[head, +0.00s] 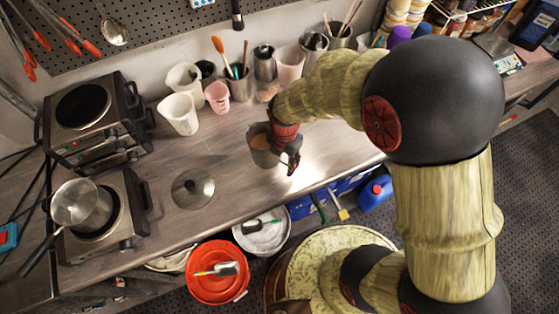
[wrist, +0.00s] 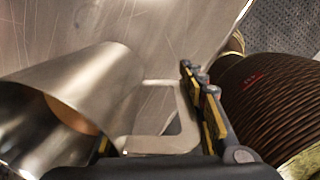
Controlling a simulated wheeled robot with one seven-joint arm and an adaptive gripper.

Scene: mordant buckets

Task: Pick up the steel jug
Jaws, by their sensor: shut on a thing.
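The steel jug (head: 262,151) is at the front middle of the bench in the head view, with a brownish content or inside showing at its mouth. In the wrist view the jug (wrist: 75,85) fills the left, and its flat steel handle (wrist: 165,138) reaches in between my fingers. My gripper (head: 289,153) is at the right side of the jug and shut on it at the handle. One finger shows in the wrist view to the right of the handle; the other is mostly hidden. I cannot tell whether the jug's base touches the bench.
White jugs (head: 180,113), a pink cup (head: 217,97) and tool holders stand along the back. Two hot plates (head: 95,120) are at the left, the front one bearing a saucepan (head: 80,204). A round lid (head: 192,188) lies on the bench (head: 230,205). An orange bucket (head: 214,290) stands below.

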